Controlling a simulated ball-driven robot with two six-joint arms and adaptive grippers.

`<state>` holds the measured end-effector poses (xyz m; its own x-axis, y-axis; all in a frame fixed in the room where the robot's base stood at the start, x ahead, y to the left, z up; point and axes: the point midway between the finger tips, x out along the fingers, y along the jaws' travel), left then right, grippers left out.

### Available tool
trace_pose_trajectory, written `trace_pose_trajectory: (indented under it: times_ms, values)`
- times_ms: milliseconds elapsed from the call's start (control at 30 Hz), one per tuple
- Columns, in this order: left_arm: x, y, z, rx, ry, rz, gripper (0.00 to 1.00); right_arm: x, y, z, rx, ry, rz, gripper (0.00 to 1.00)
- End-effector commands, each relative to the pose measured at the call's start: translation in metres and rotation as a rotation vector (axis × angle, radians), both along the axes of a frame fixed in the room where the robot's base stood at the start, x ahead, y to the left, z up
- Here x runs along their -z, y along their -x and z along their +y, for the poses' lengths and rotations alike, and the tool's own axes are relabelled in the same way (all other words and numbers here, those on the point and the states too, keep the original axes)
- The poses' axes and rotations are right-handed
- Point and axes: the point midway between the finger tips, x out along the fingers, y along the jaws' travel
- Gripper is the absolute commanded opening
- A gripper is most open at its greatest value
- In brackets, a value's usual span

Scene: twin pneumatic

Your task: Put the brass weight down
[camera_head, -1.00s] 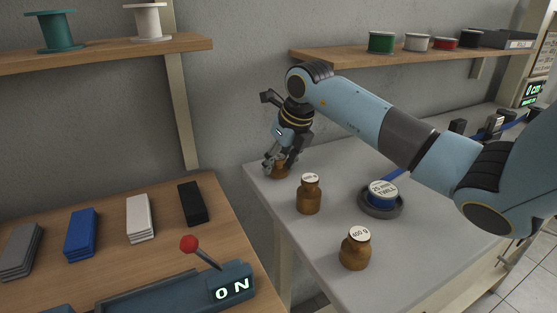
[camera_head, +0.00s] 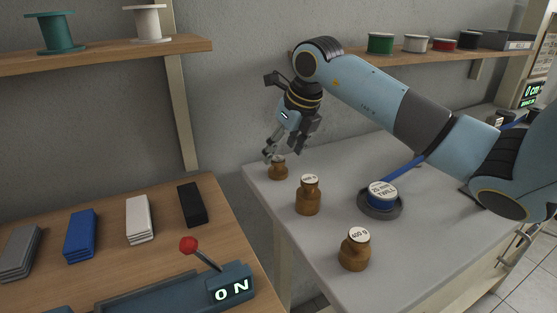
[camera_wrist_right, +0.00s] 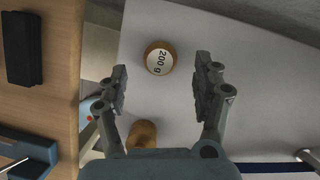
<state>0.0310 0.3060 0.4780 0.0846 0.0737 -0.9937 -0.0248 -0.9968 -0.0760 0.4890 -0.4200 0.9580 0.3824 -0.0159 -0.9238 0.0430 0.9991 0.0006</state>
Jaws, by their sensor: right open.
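A small brass weight (camera_head: 278,170) stands upright on the grey table near its far left corner. A larger brass weight (camera_head: 308,196) stands nearer on the same table. Another brass weight (camera_head: 355,250), labelled "400 g", stands closer to the front edge. My left gripper is not in view.
A blue spool labelled "TWILL" (camera_head: 382,194) sits in a dark round dish (camera_head: 381,208) on the grey table. A red-knobbed lever (camera_head: 189,244) and "ON" display (camera_head: 232,289) stand on the wooden bench at left. Shelves with spools run along the wall.

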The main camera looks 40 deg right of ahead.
Motion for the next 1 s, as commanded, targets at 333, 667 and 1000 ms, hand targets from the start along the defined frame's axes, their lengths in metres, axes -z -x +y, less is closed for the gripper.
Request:
trace_pose_trajectory:
  times_ms: [333, 667, 1000]
  values:
    - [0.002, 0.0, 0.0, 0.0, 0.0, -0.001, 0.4, -0.061, 0.026, 0.0, -0.001, 0.003, 0.0, 0.67]
    - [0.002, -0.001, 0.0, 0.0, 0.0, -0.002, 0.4, -0.07, 0.03, 0.001, 0.0, 0.0, 0.002, 0.67]
    - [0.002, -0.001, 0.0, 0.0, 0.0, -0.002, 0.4, -0.07, 0.029, 0.001, 0.0, 0.0, 0.002, 0.67]
